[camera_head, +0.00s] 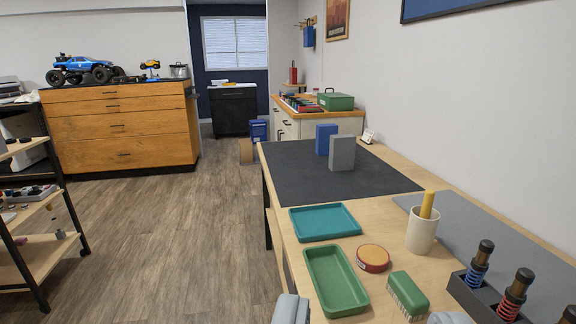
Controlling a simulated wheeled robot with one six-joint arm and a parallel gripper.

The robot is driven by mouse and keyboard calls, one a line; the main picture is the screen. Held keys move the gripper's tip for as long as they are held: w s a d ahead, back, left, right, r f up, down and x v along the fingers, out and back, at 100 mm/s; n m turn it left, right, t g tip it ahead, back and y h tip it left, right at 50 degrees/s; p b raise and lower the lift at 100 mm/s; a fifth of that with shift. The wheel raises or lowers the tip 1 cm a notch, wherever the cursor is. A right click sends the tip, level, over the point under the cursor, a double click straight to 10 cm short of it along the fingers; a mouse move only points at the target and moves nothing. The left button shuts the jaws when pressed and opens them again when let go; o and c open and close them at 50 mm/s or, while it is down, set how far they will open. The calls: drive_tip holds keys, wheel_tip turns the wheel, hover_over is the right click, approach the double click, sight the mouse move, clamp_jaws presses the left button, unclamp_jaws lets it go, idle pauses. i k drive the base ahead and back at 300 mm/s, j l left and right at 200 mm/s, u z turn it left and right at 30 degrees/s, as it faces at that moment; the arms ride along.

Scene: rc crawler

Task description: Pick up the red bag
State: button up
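I cannot make out a clear red bag. A small red upright object (293,75) stands far off at the back, near the corner of the wall; it is too small to tell what it is. My gripper (370,315) shows at the bottom edge as two grey fingertips set wide apart. It is open, with nothing seen held between them, over the near end of the workbench (286,241).
On the workbench are a teal tray (324,222), a green tray (336,281), a round red tin (373,258), a green brush (408,294), a cup (421,233) and two upright blocks (342,153). Open wooden floor (170,230) lies left, between bench and shelf cart (45,250).

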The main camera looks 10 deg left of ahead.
sight(293, 71)
drive_tip(key=i+j+u, duration=0.25)
drive_tip(key=j, duration=0.4)
drive_tip(key=i+j+u, duration=0.25)
drive_tip(key=i+j, duration=0.2)
drive_tip(key=j, duration=0.15)
drive_tip(key=i+j+u, duration=0.25)
drive_tip(key=i+j, duration=0.25)
drive_tip(key=i, duration=2.15)
drive_tip(key=i+j, duration=0.15)
drive_tip(key=i, duration=0.95)
drive_tip(key=i+z, duration=0.15)
drive_tip(key=i, duration=0.4)
drive_tip(key=i+z, duration=0.2)
drive_tip(key=i, duration=0.35)
drive_tip(key=i+j+z, duration=0.15)
drive_tip(key=i, duration=0.4)
drive_tip(key=i+l+z, duration=0.2)
drive_tip(key=i, duration=0.35)
drive_tip(key=i+l+z, duration=0.15)
drive_tip(key=i+l, duration=0.2)
drive_tip(key=i, duration=0.2)
drive_tip(key=i+l+z, duration=0.2)
drive_tip(key=i, duration=0.35)
